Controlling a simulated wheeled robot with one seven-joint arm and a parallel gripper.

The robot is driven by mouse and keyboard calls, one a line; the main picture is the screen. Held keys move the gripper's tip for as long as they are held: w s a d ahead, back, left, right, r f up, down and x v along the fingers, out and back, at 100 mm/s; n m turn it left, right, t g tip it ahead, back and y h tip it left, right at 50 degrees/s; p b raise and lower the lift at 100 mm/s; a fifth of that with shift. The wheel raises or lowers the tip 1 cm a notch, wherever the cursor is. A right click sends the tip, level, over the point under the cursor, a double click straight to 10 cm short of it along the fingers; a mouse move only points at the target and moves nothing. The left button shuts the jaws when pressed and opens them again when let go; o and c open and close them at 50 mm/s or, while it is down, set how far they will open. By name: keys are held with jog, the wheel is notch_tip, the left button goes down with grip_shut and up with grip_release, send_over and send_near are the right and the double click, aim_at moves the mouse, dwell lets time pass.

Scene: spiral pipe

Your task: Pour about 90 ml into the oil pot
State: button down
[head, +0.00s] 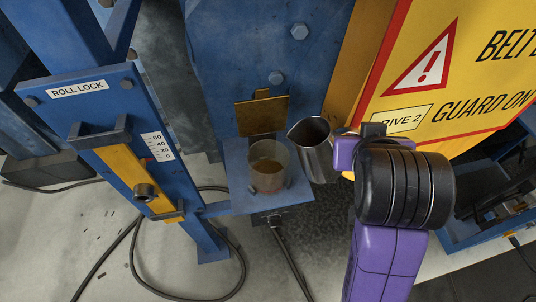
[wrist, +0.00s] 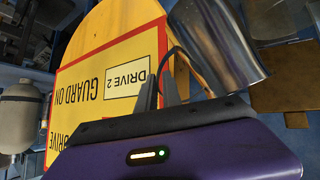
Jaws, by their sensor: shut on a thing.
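The oil pot (head: 268,168) is a clear cup with amber-brown liquid low inside. It stands on a small blue shelf (head: 238,192). A shiny metal jug (head: 316,160) is just to the right of the pot, its spout side facing left towards it. I see no stream between them, and what is inside the jug is too dark to tell. My gripper (head: 347,150) is shut on the jug's handle, on the jug's right side. In the wrist view, the gripper's fingers (wrist: 158,92) close at the dark handle beside the metal jug (wrist: 222,48).
A yellow belt guard (head: 440,70) is close behind and right of my arm. A brass flap (head: 262,115) is on the blue column behind the pot. A roll lock plate with a scale (head: 157,146) stands at left. Cables (head: 215,290) lie on the floor.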

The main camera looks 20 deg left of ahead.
notch_tip(320, 180, down, 9)
jog(key=d+m+g+y+b, duration=0.1)
jog(key=d+m+y+b, duration=0.1)
jog(key=y+b, duration=0.1)
jog(key=shift+w+d+b, duration=0.3)
jog(key=shift+w+d, duration=0.1)
jog(key=shift+s, duration=0.1)
dwell(0.4)
